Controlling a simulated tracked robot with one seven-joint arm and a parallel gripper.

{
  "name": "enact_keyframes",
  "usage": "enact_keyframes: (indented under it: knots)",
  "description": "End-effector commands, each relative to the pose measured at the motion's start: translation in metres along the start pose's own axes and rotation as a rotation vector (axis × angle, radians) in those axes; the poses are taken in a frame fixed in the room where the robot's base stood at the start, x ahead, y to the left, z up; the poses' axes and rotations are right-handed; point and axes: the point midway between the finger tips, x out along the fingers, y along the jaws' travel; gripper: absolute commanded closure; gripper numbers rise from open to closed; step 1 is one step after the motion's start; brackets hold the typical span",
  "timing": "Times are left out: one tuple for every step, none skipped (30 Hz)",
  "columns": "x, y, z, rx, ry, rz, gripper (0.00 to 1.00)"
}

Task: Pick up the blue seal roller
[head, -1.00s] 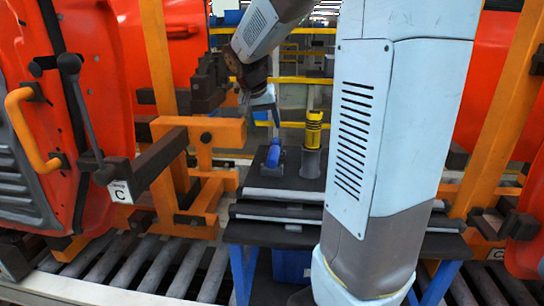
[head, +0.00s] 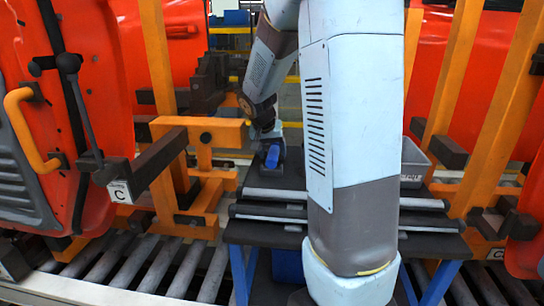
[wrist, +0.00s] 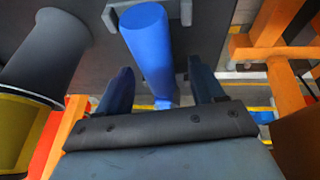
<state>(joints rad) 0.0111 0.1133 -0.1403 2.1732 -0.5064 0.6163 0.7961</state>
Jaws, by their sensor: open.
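The blue seal roller (head: 272,157) stands on the dark-topped stand (head: 285,180) in the head view. In the wrist view the roller (wrist: 148,45) shows as a smooth blue cylinder at upper centre, with a grey bracket (wrist: 112,16) beside its far end. My gripper (wrist: 160,68) is open, with one dark finger on each side of the roller's near part. I see gaps between the fingers and the roller. In the head view my gripper (head: 268,133) is just above the roller, small and partly hard to make out.
A dark cup-shaped holder (wrist: 50,50) with a yellow-and-black part (wrist: 25,125) is at left in the wrist view. My arm hides it in the head view. A grey bin (head: 413,160) is on the right. Orange frames (head: 205,135) and a red door (head: 95,110) stand at left.

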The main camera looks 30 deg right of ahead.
Motion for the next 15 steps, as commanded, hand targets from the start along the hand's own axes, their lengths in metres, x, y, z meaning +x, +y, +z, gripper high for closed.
enact_keyframes:
  knots:
    - [0.0051,0.0002,0.0005,0.000,-0.002,0.001,0.32]
    - [0.0071,0.0001,0.0005,0.000,-0.002,0.001,0.32]
    - [0.0090,0.0000,0.0005,-0.001,-0.001,0.000,0.32]
    - [0.0098,-0.0001,0.0004,-0.001,-0.001,0.000,0.32]
    - [0.0103,-0.0002,0.0003,-0.001,0.000,-0.001,0.32]
    - [0.0105,-0.0002,0.0003,-0.001,0.000,-0.001,0.32]
    - [0.0105,-0.0003,0.0003,-0.001,0.000,-0.001,0.32]
    - [0.0103,-0.0003,0.0002,-0.001,0.000,-0.001,0.32]
    - [0.0102,-0.0003,0.0002,-0.001,0.000,-0.001,0.32]
    - [0.0102,-0.0004,0.0003,-0.001,0.000,-0.001,0.32]
    - [0.0102,-0.0004,0.0003,-0.001,0.000,-0.001,0.32]
    - [0.0101,-0.0004,0.0003,-0.001,0.000,-0.001,0.36]
    - [0.0101,-0.0004,0.0003,-0.001,0.000,-0.001,0.39]
    - [0.0101,-0.0005,0.0003,-0.001,0.000,-0.001,0.42]
    - [0.0100,-0.0005,0.0003,-0.001,0.000,-0.001,0.46]
